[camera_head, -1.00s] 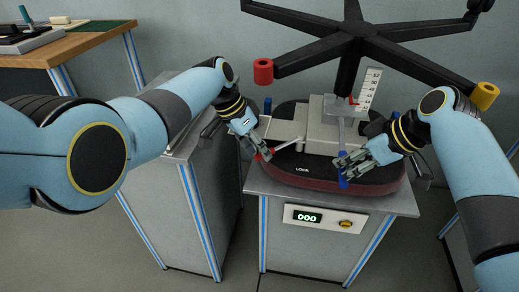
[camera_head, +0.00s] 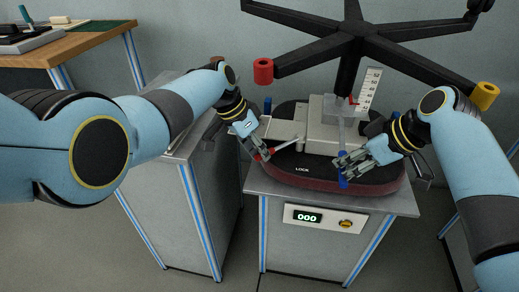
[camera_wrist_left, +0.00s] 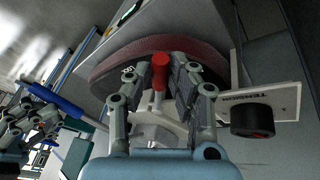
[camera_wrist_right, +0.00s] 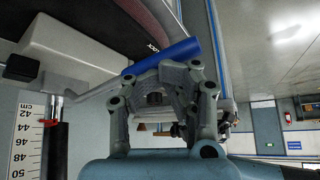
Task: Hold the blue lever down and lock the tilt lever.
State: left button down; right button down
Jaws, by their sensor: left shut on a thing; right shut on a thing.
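The blue lever (camera_head: 342,182) sticks out at the front of the upturned chair seat. My right gripper (camera_head: 350,162) is shut on it. In the right wrist view the blue handle (camera_wrist_right: 162,56) lies across the fingertips. The tilt lever is a grey rod with a red tip (camera_head: 264,155), left of the mechanism. My left gripper (camera_head: 258,150) is shut on it at the red end. In the left wrist view the red tip (camera_wrist_left: 161,72) is between the two fingers. The word LOCK (camera_head: 302,170) is printed on the seat, right of and below the red tip.
The seat (camera_head: 384,183) rests on a grey stand with a display reading 000 (camera_head: 307,217). A scale (camera_head: 371,88) stands behind the mechanism. The black chair base (camera_head: 354,44) with red and yellow ends spreads above. A wooden bench (camera_head: 95,42) is at the far left.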

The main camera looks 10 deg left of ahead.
pick_arm(q)
jog(key=shift+s+d+n+t+y, duration=0.3)
jog(key=shift+s+d+n+t, duration=0.2)
jog(key=shift+s+d+n, duration=0.7)
jog(key=shift+w+d, duration=0.1)
jog(key=shift+w, duration=0.05)
jog(key=c, duration=1.2)
grip_release()
jog(key=shift+o, duration=0.2)
jog(key=shift+r, duration=0.1)
jog(key=v, duration=1.1)
jog(key=shift+a+r, duration=0.25)
jog(key=shift+r, duration=0.05)
